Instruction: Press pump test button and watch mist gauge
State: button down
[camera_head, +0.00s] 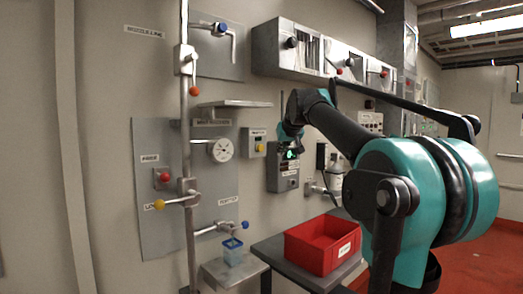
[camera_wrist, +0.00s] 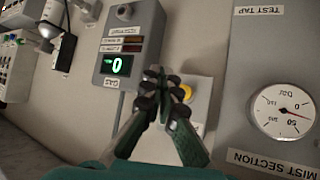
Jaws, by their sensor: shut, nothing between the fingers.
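A small grey box with a yellow button (camera_head: 259,149) is on the wall right of the gauge in the head view; its label is too small to read. In the wrist view the yellow button (camera_wrist: 187,92) shows just behind my fingertips, partly covered. My gripper (camera_wrist: 162,82) is shut and empty in front of this box; I cannot tell whether it touches. The round white gauge (camera_wrist: 283,110) has a thin red needle and a "MIST SECTION" label beside it. The gauge also shows in the head view (camera_head: 222,150). My fingertips are unclear in the head view.
A grey gas unit (camera_wrist: 128,42) with a green "0" display is beside the button box. A red bin (camera_head: 322,246) and a blue cup (camera_head: 232,252) are below.

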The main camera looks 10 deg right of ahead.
aim_at(263, 150)
jog(key=w+a, duration=0.4)
jog(key=w, duration=0.2)
jog(key=shift+w+a, duration=0.15)
jog(key=shift+a, duration=0.2)
jog(key=shift+w, duration=0.1)
dwell(1.2)
jog(key=shift+w+a, duration=0.25)
jog(key=shift+w+a, duration=0.4)
jog(key=shift+w, duration=0.15)
dwell(1.1)
jog(key=shift+s+d, duration=0.1)
dwell(0.3)
jog(key=shift+s+d, duration=0.55)
jog(key=shift+s, duration=0.25)
jog(key=s+d, duration=0.1)
jog(key=s, duration=0.1)
jog(key=s+d, duration=0.2)
dwell(0.4)
